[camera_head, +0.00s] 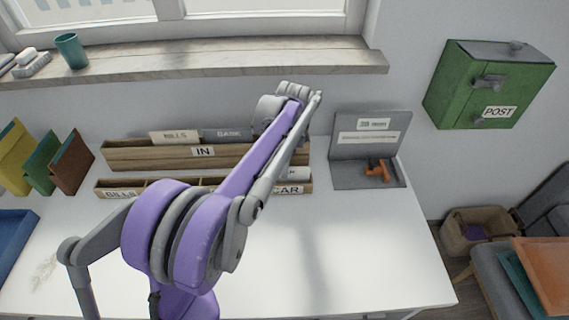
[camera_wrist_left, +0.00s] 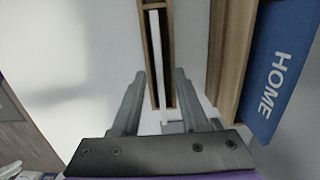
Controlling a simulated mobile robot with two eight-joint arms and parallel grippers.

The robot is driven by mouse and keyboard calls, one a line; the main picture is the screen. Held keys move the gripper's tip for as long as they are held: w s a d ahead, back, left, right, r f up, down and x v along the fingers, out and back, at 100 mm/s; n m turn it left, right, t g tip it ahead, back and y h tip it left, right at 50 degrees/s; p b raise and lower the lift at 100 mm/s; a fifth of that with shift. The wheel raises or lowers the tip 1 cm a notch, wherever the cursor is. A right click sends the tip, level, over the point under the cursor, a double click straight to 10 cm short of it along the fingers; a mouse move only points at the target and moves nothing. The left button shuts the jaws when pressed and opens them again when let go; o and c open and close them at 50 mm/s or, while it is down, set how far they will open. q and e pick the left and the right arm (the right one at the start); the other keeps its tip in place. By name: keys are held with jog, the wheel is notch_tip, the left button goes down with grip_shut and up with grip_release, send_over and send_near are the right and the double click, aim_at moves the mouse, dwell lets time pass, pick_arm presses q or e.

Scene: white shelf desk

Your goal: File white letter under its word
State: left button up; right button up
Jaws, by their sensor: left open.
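The white letter (camera_head: 293,172) stands in the right end of the front sorter (camera_head: 105,187), above its CAR label (camera_head: 288,189). In the left wrist view, a thin white edge, apparently this letter (camera_wrist_left: 155,60), runs along inside a narrow wooden slot (camera_wrist_left: 170,50). My left gripper (camera_wrist_left: 158,97) is open, with one finger on each side of that slot and the white edge between them. I cannot tell whether the fingers touch it. In the head view my purple left arm hides the fingers and the sorter's middle. My right gripper is out of view.
The IN rack (camera_head: 125,156) behind holds a pale BILLS letter (camera_head: 174,137) and a grey BANK letter (camera_head: 225,135). A blue HOME letter (camera_wrist_left: 281,72) shows in the wrist view. A grey stand (camera_head: 350,172) with an orange object is at right. The desk front is clear.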

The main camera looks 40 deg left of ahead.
pick_arm(q)
jog(key=shift+r, duration=0.1)
notch_tip(320, 180, up, 11)
jog(key=p, duration=0.1)
jog(key=shift+w+d+f, duration=0.2)
jog(key=shift+w+d, duration=0.1)
jog(key=shift+d, duration=0.1)
dwell(0.4)
jog(key=s+d+f+n+t+p, duration=0.3)
jog(key=s+d+f+n, duration=0.1)
jog(key=s+d, duration=0.5)
jog(key=s+d+f+n+t+p, duration=0.3)
jog(key=s+d+n, duration=0.3)
jog(key=s+d, duration=0.2)
jog(key=shift+s+d+f+h+p, duration=0.3)
jog(key=shift+s+d+f+h, duration=0.1)
jog(key=shift+s, duration=0.65)
jog(key=shift+a, duration=0.15)
